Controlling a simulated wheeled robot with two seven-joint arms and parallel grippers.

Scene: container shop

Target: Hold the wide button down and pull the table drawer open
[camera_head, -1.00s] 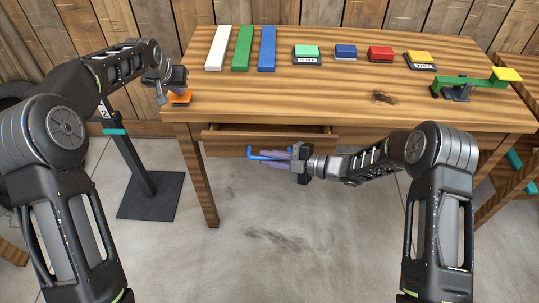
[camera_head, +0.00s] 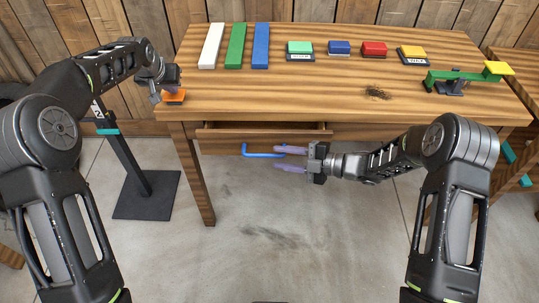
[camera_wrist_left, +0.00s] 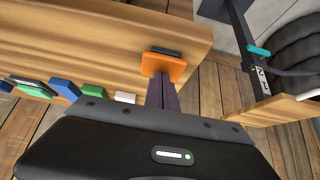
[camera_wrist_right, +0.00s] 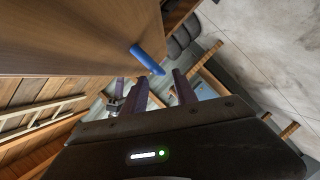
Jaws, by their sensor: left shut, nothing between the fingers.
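An orange button plate (camera_head: 174,98) on a dark base sits at the table's left corner. My left gripper (camera_head: 158,94) is shut and empty, with its fingertips at the plate; the left wrist view shows the orange plate (camera_wrist_left: 160,66) at the finger ends. Whether it is pressed down, I cannot tell. The table drawer (camera_head: 225,147) stands partly open, a strip of its inside showing. Its blue handle (camera_head: 248,152) sticks out in front. My right gripper (camera_head: 277,159) is open, its fingers apart by the handle's right end. In the right wrist view the handle (camera_wrist_right: 147,59) lies beyond the fingertips.
White (camera_head: 211,46), green (camera_head: 235,46) and blue (camera_head: 260,46) bars lie on the table. Green (camera_head: 299,47), blue (camera_head: 339,47), red (camera_head: 374,48) and yellow (camera_head: 412,51) blocks stand right of them. A green lever (camera_head: 455,78) is at far right. The floor below the drawer is clear.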

